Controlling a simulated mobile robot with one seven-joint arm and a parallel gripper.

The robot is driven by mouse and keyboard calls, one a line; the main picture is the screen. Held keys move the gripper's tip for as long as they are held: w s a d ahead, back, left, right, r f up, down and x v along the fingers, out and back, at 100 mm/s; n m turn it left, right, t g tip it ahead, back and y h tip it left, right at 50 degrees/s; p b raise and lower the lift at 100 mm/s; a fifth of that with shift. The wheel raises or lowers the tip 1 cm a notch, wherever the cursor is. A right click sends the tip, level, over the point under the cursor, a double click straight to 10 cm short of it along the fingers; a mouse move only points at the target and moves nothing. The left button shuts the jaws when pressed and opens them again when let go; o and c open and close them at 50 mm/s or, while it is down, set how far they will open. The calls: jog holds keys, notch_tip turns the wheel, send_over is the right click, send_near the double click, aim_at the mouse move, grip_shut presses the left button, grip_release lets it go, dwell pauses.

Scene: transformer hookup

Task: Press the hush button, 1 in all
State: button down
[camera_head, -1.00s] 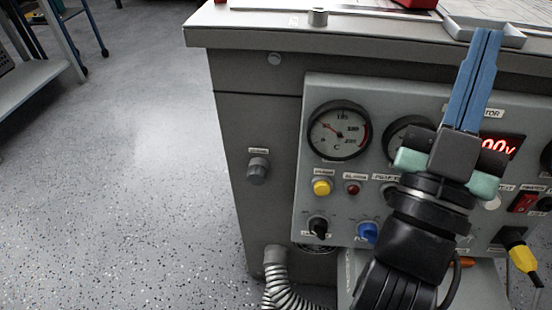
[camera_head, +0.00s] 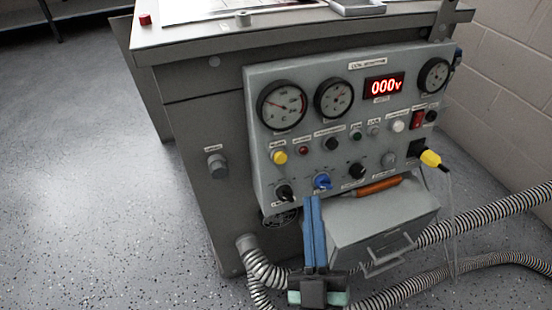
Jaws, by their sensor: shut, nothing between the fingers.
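The yellow button (camera_head: 280,157) sits at the left of the panel's button row, below the left round gauge. Its label is too small to read for sure, so I cannot confirm that it is the hush button. It stands clear, with nothing touching it. My gripper (camera_head: 312,200) has its blue fingers shut together and pointing up in the picture. The fingers are empty. Their tips show just below the blue knob (camera_head: 322,181), lower and to the right of the yellow button. I cannot tell how far they are from the panel.
A small red lamp (camera_head: 303,151) is right of the yellow button, and a black knob (camera_head: 284,193) is below it. A grey box (camera_head: 380,225) juts out below the panel. A yellow plug (camera_head: 430,158) sticks out at right. Ribbed hoses (camera_head: 480,218) run low. The floor at left is clear.

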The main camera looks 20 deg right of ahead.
aim_at(280, 158)
jog(key=shift+w, duration=0.1)
jog(key=w+f+b, duration=0.1)
jog(key=w+b, duration=0.3)
jog(key=w, duration=0.4)
jog(key=shift+w+a+f+b, duration=0.2)
jog(key=shift+w+b, duration=0.05)
jog(key=shift+b, duration=0.1)
dwell(1.8)
jog(key=shift+w+f+b, duration=0.1)
jog(key=shift+w+b, duration=0.2)
jog(key=shift+w, duration=0.1)
jog(key=shift+w+f+b, duration=0.1)
jog(key=shift+w+b, duration=0.25)
jog(key=shift+w, duration=0.1)
dwell(0.5)
jog(key=shift+s, duration=0.1)
jog(key=shift+s+r+p, duration=0.2)
jog(key=shift+s+p, duration=0.4)
jog(key=shift+s, duration=0.15)
